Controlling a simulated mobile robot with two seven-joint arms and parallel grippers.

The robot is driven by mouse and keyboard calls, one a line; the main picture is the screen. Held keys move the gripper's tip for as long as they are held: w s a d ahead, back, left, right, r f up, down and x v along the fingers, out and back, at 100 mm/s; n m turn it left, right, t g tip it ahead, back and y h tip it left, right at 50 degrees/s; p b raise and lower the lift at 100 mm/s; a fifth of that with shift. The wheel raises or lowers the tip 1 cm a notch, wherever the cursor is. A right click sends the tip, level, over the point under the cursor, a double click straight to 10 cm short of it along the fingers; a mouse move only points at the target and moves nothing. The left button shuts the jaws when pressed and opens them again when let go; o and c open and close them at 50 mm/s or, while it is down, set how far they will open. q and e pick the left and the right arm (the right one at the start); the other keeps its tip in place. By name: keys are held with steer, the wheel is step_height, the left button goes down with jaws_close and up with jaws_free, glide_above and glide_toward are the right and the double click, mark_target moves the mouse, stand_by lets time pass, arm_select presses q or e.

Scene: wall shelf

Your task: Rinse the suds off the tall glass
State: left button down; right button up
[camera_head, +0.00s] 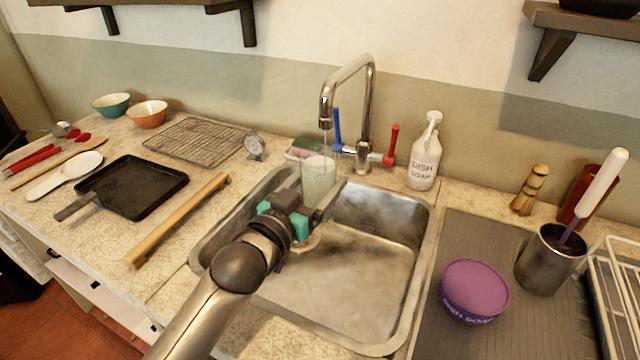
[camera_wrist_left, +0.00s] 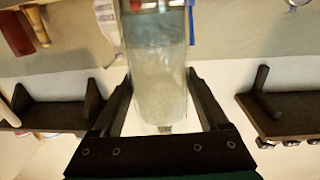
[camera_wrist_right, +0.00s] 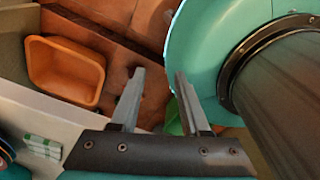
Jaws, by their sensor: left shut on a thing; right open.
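The tall glass (camera_head: 318,172) is upright under the faucet spout (camera_head: 326,118), over the back left part of the sink (camera_head: 365,280). It looks cloudy and whitish. A thin pale stream shows between spout and glass. My left gripper (camera_head: 322,196) is shut on the glass, with a finger on each side. In the left wrist view the glass (camera_wrist_left: 158,80) stands between the fingers, with whitish haze over its wall. The faucet has a blue handle (camera_head: 338,125) and a red handle (camera_head: 392,145). My right gripper (camera_wrist_right: 158,90) is open and empty, and shows only in the right wrist view.
A dish soap bottle (camera_head: 425,155) stands behind the sink, and a sponge (camera_head: 306,147) lies by the faucet. A purple-lidded bowl (camera_head: 474,290) and a metal cup (camera_head: 548,262) with a brush stand right. An orange bin (camera_wrist_right: 65,72) is near my right gripper.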

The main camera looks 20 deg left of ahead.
arm_select(q)
steer(key=shift+w+d+r, duration=0.1)
steer(key=shift+d, duration=0.1)
stand_by(0.5)
steer(key=shift+w+d+p, duration=0.2)
steer(key=shift+d+p, duration=0.1)
steer(key=shift+d, duration=0.05)
steer(key=shift+a, duration=0.1)
steer(key=shift+s+a+p, duration=0.3)
steer(key=shift+a+p, duration=0.1)
steer(key=shift+a, duration=0.05)
steer(key=shift+d, duration=0.1)
steer(key=shift+w+d, duration=0.3)
steer(key=shift+d, duration=0.15)
steer(key=shift+p, duration=0.3)
